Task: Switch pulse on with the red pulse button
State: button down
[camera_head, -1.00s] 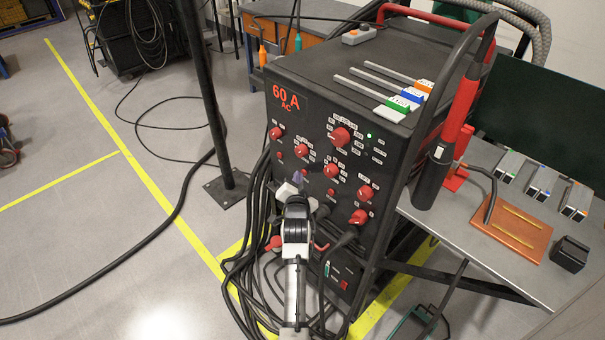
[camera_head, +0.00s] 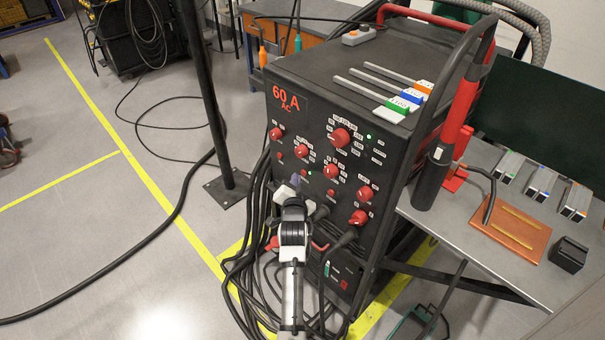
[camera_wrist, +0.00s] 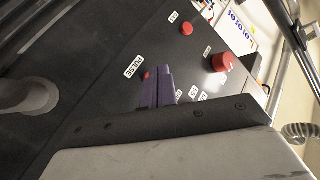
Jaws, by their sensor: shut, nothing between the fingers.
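The black welding machine (camera_head: 312,125) has a front panel of red knobs and small red buttons. In the wrist view, a small red button (camera_wrist: 147,75) sits beside a white label reading PULSE (camera_wrist: 134,65). My gripper (camera_wrist: 158,82) has purple fingers, closed together and empty, just right of that button. The fingers partly overlap the panel around it, and I cannot tell whether they touch. In the head view, my gripper (camera_head: 296,181) is in front of the panel's lower left.
Black cables (camera_head: 243,262) hang at the machine's left and below my gripper. A cable plug (camera_head: 346,237) sticks out at the lower right of the panel. A grey side table (camera_head: 455,215) with an orange plate (camera_head: 512,228) stands at the right.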

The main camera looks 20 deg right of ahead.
jog(key=s+a, duration=0.2)
jog(key=a, duration=0.3)
jog(key=shift+a, duration=0.35)
